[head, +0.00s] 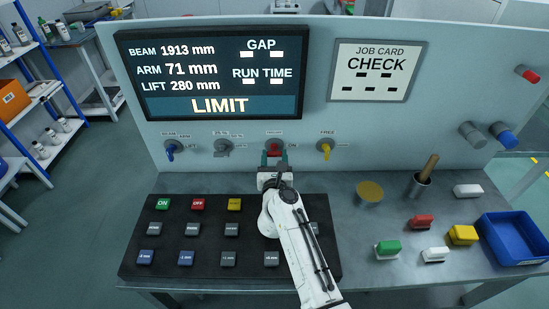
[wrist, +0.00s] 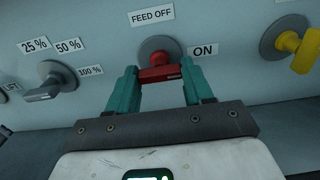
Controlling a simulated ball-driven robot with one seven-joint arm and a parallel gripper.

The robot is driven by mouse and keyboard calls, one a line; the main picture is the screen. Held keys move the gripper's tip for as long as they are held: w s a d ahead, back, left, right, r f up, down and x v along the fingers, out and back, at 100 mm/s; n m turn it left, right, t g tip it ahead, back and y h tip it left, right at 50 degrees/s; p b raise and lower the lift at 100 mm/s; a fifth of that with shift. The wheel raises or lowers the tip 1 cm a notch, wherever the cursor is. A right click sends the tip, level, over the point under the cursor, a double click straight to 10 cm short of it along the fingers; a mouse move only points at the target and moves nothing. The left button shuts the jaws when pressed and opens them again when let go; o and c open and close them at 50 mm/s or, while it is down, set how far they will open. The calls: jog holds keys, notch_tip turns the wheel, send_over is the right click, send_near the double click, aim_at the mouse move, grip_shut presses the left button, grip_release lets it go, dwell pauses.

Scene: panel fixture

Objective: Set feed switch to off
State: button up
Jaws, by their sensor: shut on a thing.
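The feed switch is a red knob (head: 274,149) on a round grey base on the upright panel. In the wrist view its red bar (wrist: 160,73) lies roughly level, with one end toward the ON label (wrist: 206,51) at the right. The FEED OFF label (wrist: 152,16) sits above the base. My gripper (head: 273,160) reaches up to the panel; in the wrist view its two green fingers (wrist: 160,80) stand on either side of the bar and are shut on it. The fingers hide the bar's ends in part.
A grey percent switch (head: 222,147) is left of the feed switch, a yellow switch (head: 325,148) right. A black button board (head: 130,240) lies below my arm. Coloured blocks, a cup (head: 418,187) and a blue tray (head: 515,240) stand at the right. The screen (head: 212,75) reads LIMIT.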

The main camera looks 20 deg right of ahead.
jog(key=shift+n, duration=0.3)
jog(key=n+p, duration=0.2)
jog(key=n, duration=0.1)
jog(key=shift+r+n, duration=0.1)
jog(key=shift+n, duration=0.2)
jog(key=n+p, duration=0.2)
jog(key=n, duration=0.3)
jog(key=n+p, duration=0.1)
jog(key=n, duration=0.3)
jog(key=shift+n, duration=0.4)
jog(key=shift+n+p, duration=0.55)
jog(key=shift+n, duration=1.35)
jog(key=o, duration=1)
jog(key=shift+o, duration=0.2)
